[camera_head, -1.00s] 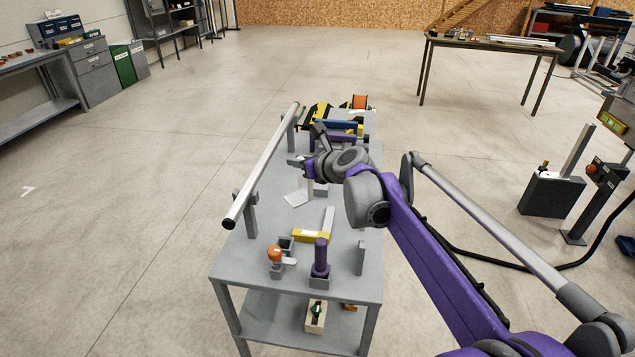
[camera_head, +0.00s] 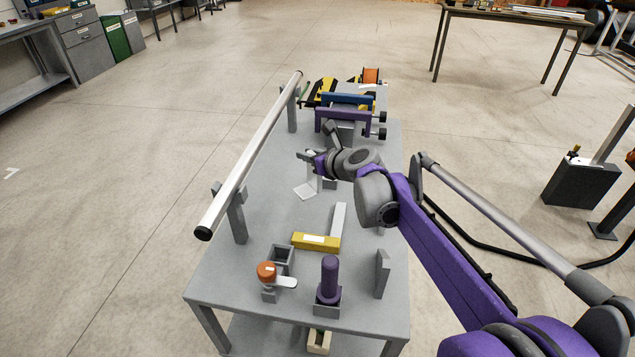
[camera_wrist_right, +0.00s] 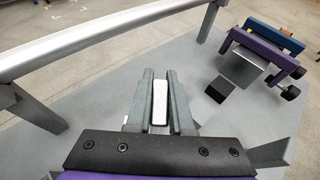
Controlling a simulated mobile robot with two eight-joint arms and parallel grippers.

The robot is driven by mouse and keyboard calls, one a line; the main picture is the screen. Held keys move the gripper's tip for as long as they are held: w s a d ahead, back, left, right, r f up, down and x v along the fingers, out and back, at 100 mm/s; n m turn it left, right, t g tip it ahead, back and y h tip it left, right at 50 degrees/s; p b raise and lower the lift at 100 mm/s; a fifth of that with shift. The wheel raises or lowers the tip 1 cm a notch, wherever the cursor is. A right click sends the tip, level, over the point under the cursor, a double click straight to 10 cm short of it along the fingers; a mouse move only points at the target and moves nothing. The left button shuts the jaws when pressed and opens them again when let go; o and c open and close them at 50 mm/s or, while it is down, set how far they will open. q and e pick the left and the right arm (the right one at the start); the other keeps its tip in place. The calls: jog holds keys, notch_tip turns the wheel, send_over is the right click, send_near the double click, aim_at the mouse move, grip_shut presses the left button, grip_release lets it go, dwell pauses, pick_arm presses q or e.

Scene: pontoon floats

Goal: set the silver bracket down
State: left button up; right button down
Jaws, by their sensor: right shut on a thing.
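The silver bracket (camera_head: 305,191) is a thin, bent pale metal plate over the middle of the grey workbench (camera_head: 285,215). My right gripper (camera_head: 311,157) is shut on its upright part, from above. In the right wrist view the bracket's pale edge (camera_wrist_right: 159,103) shows between the two grey fingers (camera_wrist_right: 159,108). Its lower flange points toward the left front of the bench. I cannot tell whether that flange touches the bench top. My left gripper is not in view.
A long silver rail (camera_head: 255,150) on posts runs along the bench's left side. Blue and purple clamps (camera_head: 342,115) lie behind. Bare bench top surrounds the bracket.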

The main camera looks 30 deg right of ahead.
notch_tip(320, 180, down, 8)
jog(key=shift+f+b, duration=0.1)
jog(key=shift+b, duration=0.3)
jog(key=c, duration=0.8)
grip_release()
jog(key=shift+f, duration=0.1)
jog(key=shift+r, duration=0.2)
jog(key=p+v, duration=0.1)
jog(key=v, duration=1.1)
jog(key=shift+f, duration=0.2)
